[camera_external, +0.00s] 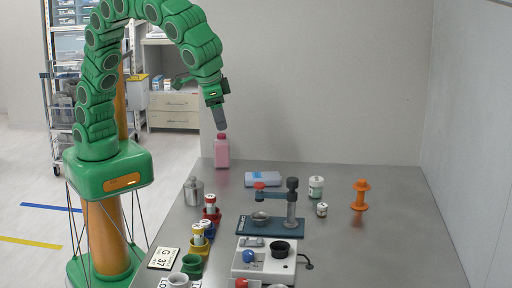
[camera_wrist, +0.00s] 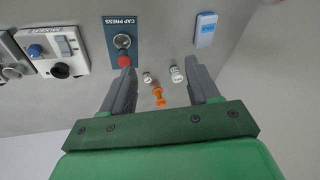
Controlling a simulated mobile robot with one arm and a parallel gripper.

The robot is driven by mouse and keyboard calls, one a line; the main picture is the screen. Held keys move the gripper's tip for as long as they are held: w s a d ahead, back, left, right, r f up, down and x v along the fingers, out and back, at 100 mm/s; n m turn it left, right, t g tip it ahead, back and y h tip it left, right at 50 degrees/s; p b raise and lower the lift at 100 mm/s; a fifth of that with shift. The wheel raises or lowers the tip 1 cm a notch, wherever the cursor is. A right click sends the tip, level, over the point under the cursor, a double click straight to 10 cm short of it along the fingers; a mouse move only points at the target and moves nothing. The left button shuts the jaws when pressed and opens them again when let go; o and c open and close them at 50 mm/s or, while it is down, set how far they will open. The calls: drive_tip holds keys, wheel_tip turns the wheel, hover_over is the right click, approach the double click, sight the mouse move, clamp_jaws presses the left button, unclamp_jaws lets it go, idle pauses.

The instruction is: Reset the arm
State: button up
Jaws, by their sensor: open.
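My gripper (camera_external: 220,118) hangs at the end of my green arm, pointing down above the back left part of the metal table (camera_external: 350,250). A pink bottle (camera_external: 222,152) stands upright just below it in the external view. In the wrist view my gripper (camera_wrist: 161,68) has its two grey fingers spread apart, with nothing held between them. An orange spool (camera_wrist: 158,97) and two small white jars show beyond the fingers there, on the table. The spool (camera_external: 361,195) stands at the table's right in the external view.
A cap press (camera_external: 272,226) stands mid-table, with a white device (camera_external: 265,262) in front. A metal canister (camera_external: 194,191), colored cups (camera_external: 192,265) and a label card (camera_external: 163,258) are at the left. A blue-white case (camera_external: 263,179) lies behind. The right side is mostly clear.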

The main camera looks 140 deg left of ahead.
drive_tip(key=s+d+f+m+h, duration=0.1)
drive_tip(key=s+d+m, duration=0.3)
drive_tip(key=s, duration=1)
drive_tip(key=s+d+f+m+h, duration=0.1)
drive_tip(key=s+d+m, duration=0.3)
drive_tip(key=s, duration=1)
drive_tip(key=s+d+f+m+g+h, duration=0.1)
drive_tip(key=s+d+m, duration=0.3)
drive_tip(key=s+d, duration=0.4)
drive_tip(key=s+f, duration=0.1)
drive_tip(key=s, duration=0.5)
drive_tip(key=shift+f, duration=0.35)
drive_tip(key=shift+d, duration=0.1)
